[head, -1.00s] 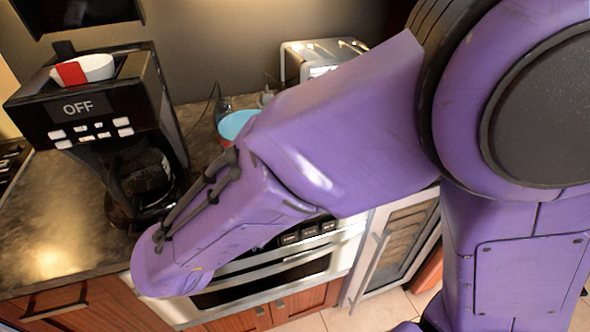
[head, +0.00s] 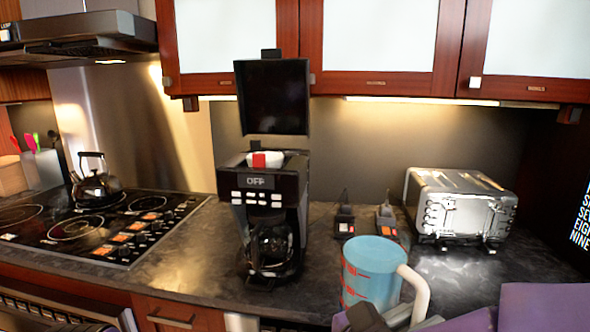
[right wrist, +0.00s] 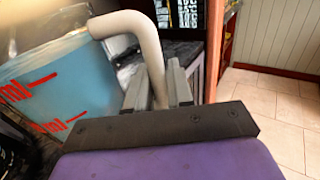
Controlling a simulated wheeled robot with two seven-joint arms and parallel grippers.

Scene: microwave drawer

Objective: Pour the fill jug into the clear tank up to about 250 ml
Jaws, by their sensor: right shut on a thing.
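The fill jug (head: 370,272) is a blue cylinder with red markings and a white handle (head: 416,290). It is upright in front of the counter edge, low in the head view, and to the right of the coffee maker. My right gripper (right wrist: 158,88) is shut on the handle in the right wrist view, where the jug (right wrist: 60,85) fills the left side. The coffee maker (head: 272,205) has its black lid (head: 272,97) raised, a white basket with a red part (head: 265,159) on top, and reads OFF. I cannot make out a clear tank. My left gripper is not in view.
A glass carafe (head: 270,248) sits in the coffee maker. A steel toaster (head: 460,207) stands to the right. Two small dark items (head: 365,220) stand between them. A cooktop with a kettle (head: 93,182) is at the left. Cabinets (head: 390,45) hang above.

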